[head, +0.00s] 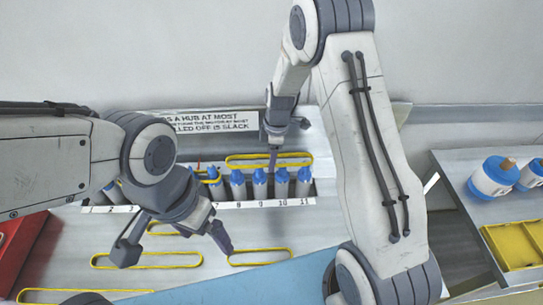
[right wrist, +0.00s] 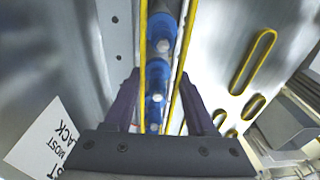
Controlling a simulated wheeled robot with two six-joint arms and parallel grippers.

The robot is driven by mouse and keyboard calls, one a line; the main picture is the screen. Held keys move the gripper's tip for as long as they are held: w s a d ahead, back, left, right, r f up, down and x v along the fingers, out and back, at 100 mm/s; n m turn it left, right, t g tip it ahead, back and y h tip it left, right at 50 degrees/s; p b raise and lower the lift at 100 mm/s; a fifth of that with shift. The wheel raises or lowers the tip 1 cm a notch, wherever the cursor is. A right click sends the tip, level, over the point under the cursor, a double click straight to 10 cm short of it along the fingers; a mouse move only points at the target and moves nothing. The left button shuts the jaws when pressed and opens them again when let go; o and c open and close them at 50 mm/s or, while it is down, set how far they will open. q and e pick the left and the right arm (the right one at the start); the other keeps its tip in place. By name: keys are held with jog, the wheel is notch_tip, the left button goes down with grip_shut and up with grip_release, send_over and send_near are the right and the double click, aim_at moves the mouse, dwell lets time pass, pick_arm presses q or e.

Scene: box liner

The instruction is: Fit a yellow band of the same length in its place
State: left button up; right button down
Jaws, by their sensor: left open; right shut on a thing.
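My right gripper (head: 272,162) is shut on a yellow band (head: 245,167) at the back of the row of blue-topped hubs (head: 237,178). In the right wrist view the band's two long sides (right wrist: 182,55) run between the fingers (right wrist: 168,105), with blue hubs (right wrist: 158,75) showing between them. I cannot tell whether the band is around the hubs or above them. Another yellow piece (head: 212,181) shows by hub 7. My left gripper (head: 175,244) is open and empty above the bench, near a long yellow band (head: 147,267) and a shorter one (head: 260,263).
More yellow bands lie on the bench, one at the front left (head: 85,291). A numbered strip (head: 245,204) runs before the hubs. A sign (head: 215,122) stands behind, partly covered. A red box (head: 18,250) is at left; a yellow tray (head: 515,245) and blue-white containers (head: 490,180) are at right.

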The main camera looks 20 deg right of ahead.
jog(key=shift+f+b, duration=1.65)
jog(key=shift+f, duration=0.5)
jog(key=shift+c, duration=0.7)
grip_release()
notch_tip(320, 180, up, 10)
jog(key=d+b, duration=0.1)
jog(key=shift+d+r+b, duration=0.15)
jog(key=shift+r+b, duration=0.1)
jog(key=shift+b, duration=0.15)
jog(key=shift+f, duration=0.1)
notch_tip(320, 180, down, 7)
jog(key=a+p, duration=0.1)
jog(key=p, duration=0.3)
jog(key=shift+f, duration=0.15)
